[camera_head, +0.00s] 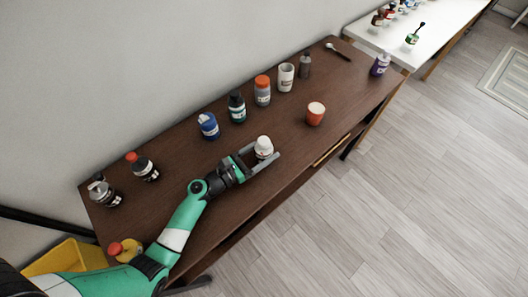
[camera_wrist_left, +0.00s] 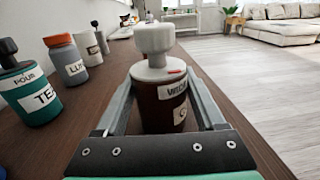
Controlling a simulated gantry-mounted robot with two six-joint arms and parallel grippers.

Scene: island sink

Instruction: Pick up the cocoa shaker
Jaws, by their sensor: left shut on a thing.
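The cocoa shaker (camera_head: 264,146) shows in the head view as a small white-topped container near the front edge of the brown table. In the left wrist view the shaker (camera_wrist_left: 160,85) has a dark brown body, a white knobbed lid and labels that are only partly readable. It stands upright between the two fingers of my left gripper (camera_head: 262,160), which is shut on its body. The fingers hide part of its sides. I cannot tell whether its base touches the table. My right gripper is not in view.
On the table (camera_head: 290,135), a red jar (camera_head: 315,114) stands right of the shaker. A blue jar (camera_head: 208,126), a dark green jar (camera_head: 237,106) and an orange-lidded jar (camera_head: 262,91) stand in a row behind. A purple bottle (camera_head: 380,64) stands at the far right end.

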